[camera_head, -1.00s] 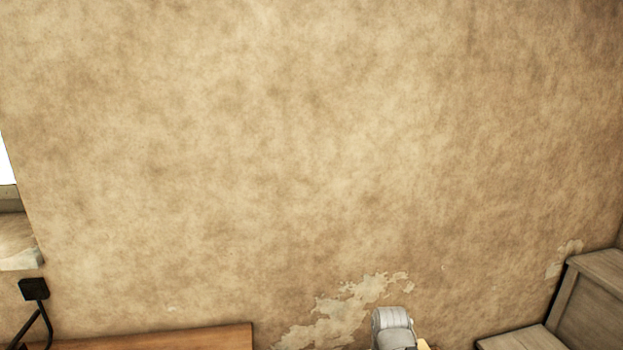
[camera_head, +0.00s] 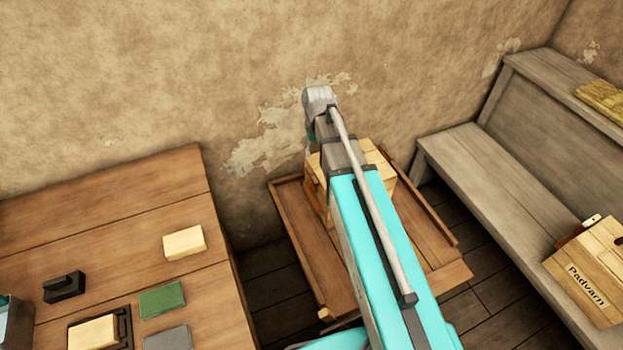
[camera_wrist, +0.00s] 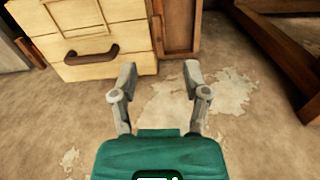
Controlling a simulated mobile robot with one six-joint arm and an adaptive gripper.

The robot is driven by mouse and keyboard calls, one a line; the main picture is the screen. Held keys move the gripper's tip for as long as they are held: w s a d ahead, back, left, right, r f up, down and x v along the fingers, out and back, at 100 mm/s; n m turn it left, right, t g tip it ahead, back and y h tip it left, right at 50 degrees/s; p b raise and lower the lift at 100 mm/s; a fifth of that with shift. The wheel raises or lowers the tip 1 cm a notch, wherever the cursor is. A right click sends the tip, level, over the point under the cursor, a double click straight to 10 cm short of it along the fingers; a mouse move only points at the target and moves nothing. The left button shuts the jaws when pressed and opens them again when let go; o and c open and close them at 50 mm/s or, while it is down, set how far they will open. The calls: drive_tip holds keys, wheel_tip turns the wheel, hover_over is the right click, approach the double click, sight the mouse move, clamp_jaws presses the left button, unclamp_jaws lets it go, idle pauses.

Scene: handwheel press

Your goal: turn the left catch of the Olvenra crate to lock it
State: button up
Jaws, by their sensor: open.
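A pale wooden crate (camera_head: 382,178) stands on a low brown table (camera_head: 303,240) by the wall, largely hidden behind my arm in the head view. No name shows on it, so I cannot tell whether it is the Olvenra crate. In the wrist view a pale wooden box (camera_wrist: 95,62) with a dark curved handle (camera_wrist: 91,55) fills the upper left. I cannot make out a catch in either view. My gripper (camera_wrist: 160,78) is open and empty, its fingertips apart from the box, just below and right of it in the wrist view.
A crate marked Padvarn (camera_head: 590,275) sits on the grey bench (camera_head: 490,185) at right. A brown worktable (camera_head: 110,215) at left carries a pale block (camera_head: 184,243), a green block (camera_head: 162,300) and a black fixture (camera_head: 64,287). The plastered wall (camera_head: 230,70) is close behind.

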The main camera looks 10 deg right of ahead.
drive_tip(key=b, duration=0.2)
hover_over(312, 175)
wheel_tip(312, 175, down, 4)
drive_tip(key=r, duration=0.1)
drive_tip(key=shift+w+f+n, duration=0.1)
drive_tip(key=shift+f+n, duration=0.1)
drive_tip(key=shift+n, duration=0.1)
drive_tip(key=shift+f+b, duration=0.2)
drive_tip(key=shift+b, duration=0.1)
wheel_tip(312, 175, down, 13)
drive_tip(key=b, duration=1.3)
drive_tip(key=shift+f, duration=0.2)
drive_tip(key=shift+c, duration=0.3)
clamp_jaws()
